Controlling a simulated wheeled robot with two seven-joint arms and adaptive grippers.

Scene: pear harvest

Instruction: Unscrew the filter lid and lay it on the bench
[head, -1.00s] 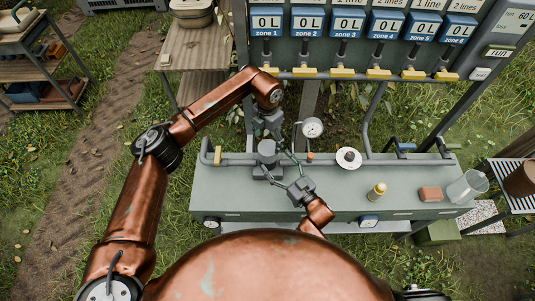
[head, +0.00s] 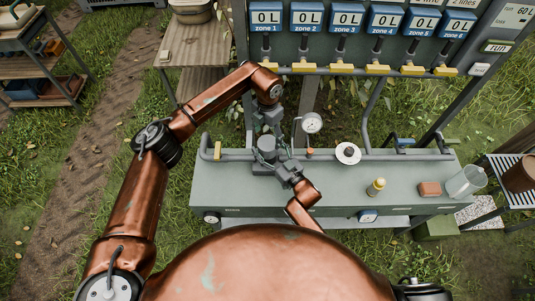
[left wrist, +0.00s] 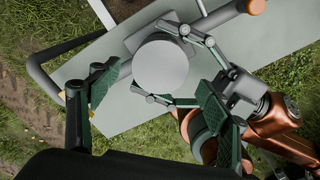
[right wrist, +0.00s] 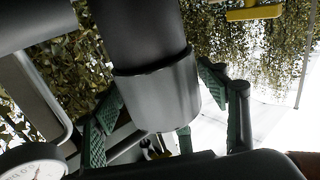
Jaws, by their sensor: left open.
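The filter (head: 266,142) stands upright on the bench at left. Its grey round lid (left wrist: 160,65) shows from above in the left wrist view. My left gripper (left wrist: 155,95) is above the lid; its green-padded fingers are spread wide, with nothing between them at their own height. My right gripper (head: 276,164) reaches in from the front right at the filter. In the left wrist view its fingers lie on two sides of the lid. In the right wrist view its pads flank a wider grey collar (right wrist: 158,95); whether they press on it I cannot tell.
The bench (head: 325,190) has free room in its middle. A pressure gauge (head: 312,123) and pipes stand close behind the filter. A white disc (head: 348,153), a yellow-capped bottle (head: 376,187), a brown block (head: 429,188) and a clear jug (head: 465,182) sit to the right.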

